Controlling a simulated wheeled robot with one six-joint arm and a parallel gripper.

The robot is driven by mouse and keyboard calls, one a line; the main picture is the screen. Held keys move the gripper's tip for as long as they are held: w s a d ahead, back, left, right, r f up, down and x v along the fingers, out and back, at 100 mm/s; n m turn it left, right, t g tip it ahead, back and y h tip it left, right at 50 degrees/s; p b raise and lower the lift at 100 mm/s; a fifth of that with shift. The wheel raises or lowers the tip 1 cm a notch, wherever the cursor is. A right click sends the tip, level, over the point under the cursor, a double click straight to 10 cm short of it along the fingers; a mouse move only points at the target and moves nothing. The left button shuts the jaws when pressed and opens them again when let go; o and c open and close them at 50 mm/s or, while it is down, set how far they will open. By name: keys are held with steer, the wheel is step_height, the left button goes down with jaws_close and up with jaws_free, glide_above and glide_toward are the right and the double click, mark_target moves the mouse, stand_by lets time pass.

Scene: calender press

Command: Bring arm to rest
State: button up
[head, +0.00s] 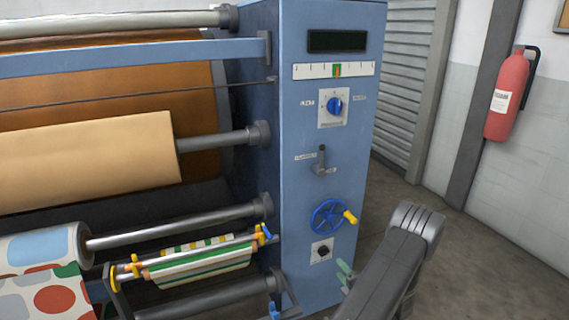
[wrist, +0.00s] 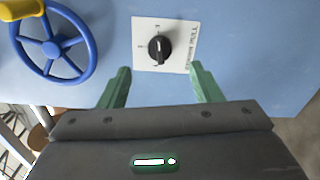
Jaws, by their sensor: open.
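My gripper (wrist: 160,70) is open, with its two green fingers apart and nothing between them. In the wrist view the fingertips point at the blue cabinet front, one on each side below a black rotary knob (wrist: 159,48) on a white plate. The fingers look apart from the knob. The same black knob shows there, left of the gripper (head: 322,251).
A blue handwheel (head: 329,216) with a yellow handle sits just above the knob. Above it are a grey lever (head: 320,160) and a blue dial (head: 334,106). Rollers with material (head: 90,160) fill the left. A red extinguisher (head: 506,97) hangs at right; the floor there is clear.

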mark_target(328, 253)
steer(key=b+x, duration=0.1)
steer(key=x, duration=0.8)
steer(key=shift+b, duration=0.35)
steer(key=p+v, duration=0.3)
steer(key=v, duration=1.1)
steer(key=w+a+n+b, duration=0.1)
steer(key=w, duration=0.3)
steer(key=w+a+n+b, duration=0.2)
steer(key=w, duration=0.2)
steer(key=w+a+n+b, duration=0.1)
steer(key=w+a, duration=0.1)
steer(key=w, duration=0.3)
steer(key=shift+w+r+n, duration=0.1)
steer(key=shift+r+n, duration=0.05)
steer(key=shift+n, duration=0.25)
steer(key=n+b, duration=0.1)
steer(key=n, duration=0.3)
steer(key=shift+r+n+b, duration=0.15)
steer(key=shift+n+b, duration=0.2)
steer(key=shift+n, duration=0.05)
steer(key=n, duration=0.2)
steer(key=n+b, duration=0.1)
steer(key=n, duration=0.2)
steer(key=shift+a+n+b, duration=0.3)
steer(key=n, duration=0.2)
steer(key=n+b, duration=0.1)
steer(key=n, duration=0.2)
steer(key=shift+s+a+r, duration=0.1)
steer(key=shift+s+a, duration=0.1)
